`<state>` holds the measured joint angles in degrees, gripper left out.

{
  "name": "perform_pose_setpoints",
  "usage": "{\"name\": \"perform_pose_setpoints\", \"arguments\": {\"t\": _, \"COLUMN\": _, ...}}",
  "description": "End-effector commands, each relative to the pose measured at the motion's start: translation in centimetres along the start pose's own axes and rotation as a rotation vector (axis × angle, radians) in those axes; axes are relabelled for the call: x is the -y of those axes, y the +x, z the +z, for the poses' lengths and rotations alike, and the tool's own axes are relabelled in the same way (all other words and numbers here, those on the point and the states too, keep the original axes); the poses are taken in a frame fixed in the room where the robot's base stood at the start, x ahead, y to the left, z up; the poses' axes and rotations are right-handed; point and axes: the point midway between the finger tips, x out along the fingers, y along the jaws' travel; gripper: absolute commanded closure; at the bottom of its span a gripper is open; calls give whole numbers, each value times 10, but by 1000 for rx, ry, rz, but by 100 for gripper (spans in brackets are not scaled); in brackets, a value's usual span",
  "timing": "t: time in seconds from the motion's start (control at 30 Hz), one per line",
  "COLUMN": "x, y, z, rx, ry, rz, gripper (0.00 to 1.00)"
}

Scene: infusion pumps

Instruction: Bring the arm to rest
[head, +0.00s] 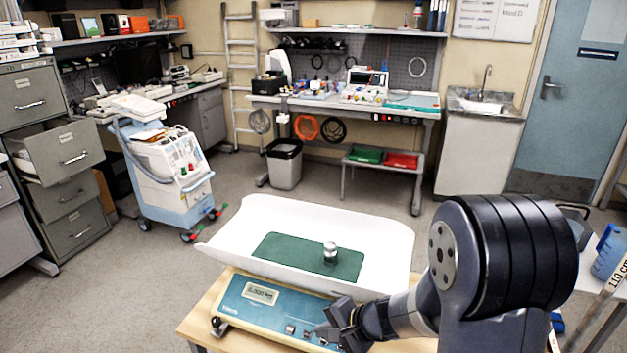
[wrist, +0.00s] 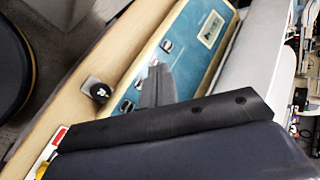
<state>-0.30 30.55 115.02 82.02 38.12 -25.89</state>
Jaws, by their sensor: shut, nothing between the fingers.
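My gripper (head: 330,326) is shut and empty, low in front of the baby scale's blue control panel (head: 268,305) in the head view. My arm reaches in from the lower right. In the wrist view the grey fingers (wrist: 156,84) show over the edge of the same blue panel (wrist: 190,42), with a dark bar of mine across the picture. I cannot tell whether the fingers touch the panel.
The scale's white tray (head: 385,236) holds a green mat (head: 285,253) with a small metal weight (head: 330,251) upright on it. The scale stands on a wooden table (head: 200,328). A white wheeled cart (head: 165,165) and open floor (head: 150,290) lie left; a workbench (head: 340,103) stands behind.

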Motion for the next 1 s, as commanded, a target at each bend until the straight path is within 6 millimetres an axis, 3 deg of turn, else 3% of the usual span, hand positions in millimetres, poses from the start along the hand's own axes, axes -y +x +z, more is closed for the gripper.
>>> {"name": "perform_pose_setpoints", "arguments": {"t": 0.2, "x": 16, "y": -22, "z": 16, "rx": 0, "ry": 0, "rz": 0, "gripper": 100}}
{"name": "perform_pose_setpoints", "arguments": {"t": 0.6, "x": 15, "y": -21, "z": 16, "rx": 0, "ry": 1, "rz": 1, "gripper": 100}}
{"name": "perform_pose_setpoints", "arguments": {"t": 0.77, "x": 8, "y": -12, "z": 10, "rx": 1, "ry": 2, "rz": 2, "gripper": 100}}
{"name": "perform_pose_setpoints", "arguments": {"t": 1.0, "x": -16, "y": 19, "z": -12, "rx": 1, "ry": 4, "rz": 3, "gripper": 100}}
